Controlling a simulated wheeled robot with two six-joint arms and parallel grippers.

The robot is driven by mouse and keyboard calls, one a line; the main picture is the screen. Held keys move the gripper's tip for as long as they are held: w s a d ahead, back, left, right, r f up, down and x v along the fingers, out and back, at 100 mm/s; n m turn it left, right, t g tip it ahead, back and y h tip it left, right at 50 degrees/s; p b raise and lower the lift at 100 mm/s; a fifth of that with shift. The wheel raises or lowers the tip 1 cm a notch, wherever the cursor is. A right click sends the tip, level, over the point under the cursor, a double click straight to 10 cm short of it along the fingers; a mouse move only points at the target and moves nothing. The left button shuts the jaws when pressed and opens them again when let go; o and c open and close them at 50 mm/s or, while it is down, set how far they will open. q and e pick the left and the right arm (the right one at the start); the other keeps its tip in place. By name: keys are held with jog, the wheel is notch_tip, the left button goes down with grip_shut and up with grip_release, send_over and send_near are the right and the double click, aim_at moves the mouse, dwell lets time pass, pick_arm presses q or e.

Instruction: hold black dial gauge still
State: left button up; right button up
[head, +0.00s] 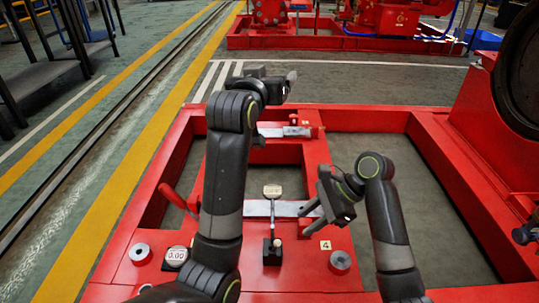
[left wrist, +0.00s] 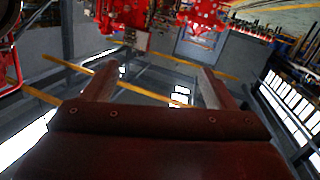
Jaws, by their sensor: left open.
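A small round gauge (head: 176,256) with a dark rim and a pale face reading 0.00 lies on the red frame at the lower left in the head view. A black block (head: 272,251) with a thin upright post stands near the middle, with a pale labelled plate (head: 272,191) at the post's top; I cannot tell whether this is a gauge. My right gripper (head: 306,220) is open and empty, to the right of the post. My left gripper (head: 291,84) is raised beyond the frame's crossbar, away from both; its open, empty fingers show in the left wrist view (left wrist: 156,88).
The red frame (head: 365,119) has open bays. A grey metal bar (head: 258,208) crosses it behind the post. Two metal bushings (head: 140,253) (head: 341,261), a red lever (head: 172,196) and a tag marked 4 (head: 325,245) sit on it. A large dark wheel (head: 522,70) stands at right.

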pick_arm(q)
notch_tip(320, 180, down, 12)
jog(key=d+f+g+y, duration=0.1)
jog(key=g+y, duration=0.1)
jog(key=g, duration=0.4)
jog(key=g+y, duration=0.2)
jog(key=g, duration=0.4)
send_near(273, 194)
jog(key=x, duration=0.6)
jog(key=w+x, duration=0.1)
jog(key=x, duration=0.6)
jog(key=shift+w+a, duration=0.15)
jog(key=shift+w, duration=0.05)
jog(key=shift+c, duration=1.2)
grip_shut()
